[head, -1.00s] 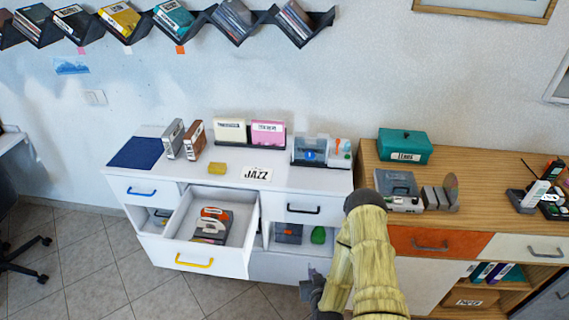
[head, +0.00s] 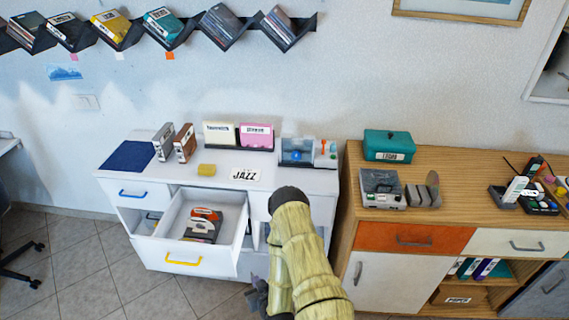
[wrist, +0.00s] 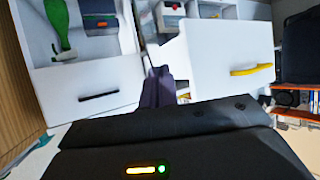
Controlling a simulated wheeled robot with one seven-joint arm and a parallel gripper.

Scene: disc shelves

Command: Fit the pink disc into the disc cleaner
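No pink disc can be made out in either view. I cannot tell for sure which device is the disc cleaner. A clear-lidded unit with a blue part (head: 297,152) stands at the right end of the white cabinet, and a grey device (head: 381,188) stands on the wooden cabinet. My gripper (head: 257,298) is low in front of the white cabinet, apart from both devices. In the wrist view my dark gripper (wrist: 156,88) points toward the drawer fronts. No disc shows at it, and whether its fingers are parted is unclear.
The white cabinet's drawer with a yellow handle (head: 184,262) is pulled out, holding orange and dark items. A pink labelled box (head: 257,136) and a cream one (head: 219,134) stand on top. Open tiled floor lies left.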

